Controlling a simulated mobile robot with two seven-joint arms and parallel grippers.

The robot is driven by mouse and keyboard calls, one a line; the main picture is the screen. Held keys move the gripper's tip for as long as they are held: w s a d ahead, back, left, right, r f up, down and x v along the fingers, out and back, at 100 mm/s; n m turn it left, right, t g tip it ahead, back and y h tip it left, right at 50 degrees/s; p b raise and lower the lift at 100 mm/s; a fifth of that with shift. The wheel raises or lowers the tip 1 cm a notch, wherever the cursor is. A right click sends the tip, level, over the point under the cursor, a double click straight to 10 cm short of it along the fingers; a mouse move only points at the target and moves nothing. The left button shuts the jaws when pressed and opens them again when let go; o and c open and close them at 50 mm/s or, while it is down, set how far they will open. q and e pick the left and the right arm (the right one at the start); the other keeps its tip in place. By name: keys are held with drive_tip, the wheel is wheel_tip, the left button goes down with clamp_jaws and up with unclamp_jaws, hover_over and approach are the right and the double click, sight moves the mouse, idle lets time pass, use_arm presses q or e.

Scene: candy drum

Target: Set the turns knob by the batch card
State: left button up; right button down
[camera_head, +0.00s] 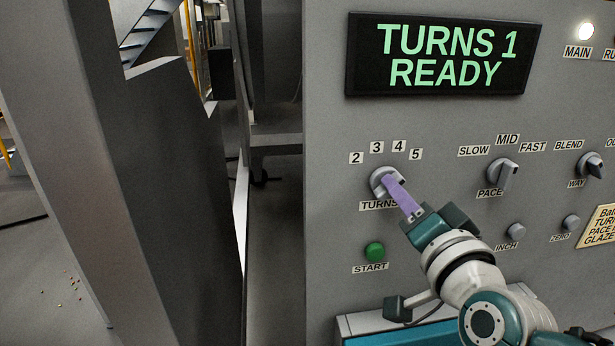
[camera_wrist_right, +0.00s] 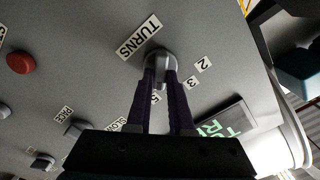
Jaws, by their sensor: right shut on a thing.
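The grey turns knob (camera_head: 377,179) sits on the panel above its TURNS label, under an arc of marks 2, 3, 4 and 5. My right gripper (camera_head: 391,184) has its purple fingers shut on the knob. In the right wrist view the two fingers (camera_wrist_right: 160,76) reach either side of the knob (camera_wrist_right: 157,57). The fingers hide much of the knob, so I cannot tell its pointer's direction. The display (camera_head: 444,55) reads TURNS 1 READY. The batch card (camera_head: 598,227) is cut off at the right edge; its turns value is not readable. My left gripper is not in view.
The pace knob (camera_head: 503,172) and way knob (camera_head: 590,164) are to the right on the panel. A green START button (camera_head: 374,251) is below the turns knob. A red button (camera_wrist_right: 20,62) shows in the right wrist view. A grey column (camera_head: 75,110) stands at left.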

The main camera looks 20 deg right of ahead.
idle(0.3)
drive_tip(key=c, duration=0.8)
unclamp_jaws()
drive_tip(key=shift+s, duration=0.1)
drive_tip(key=v, duration=0.9)
drive_tip(key=shift+s+a, duration=0.2)
drive_tip(key=shift+s, duration=0.15)
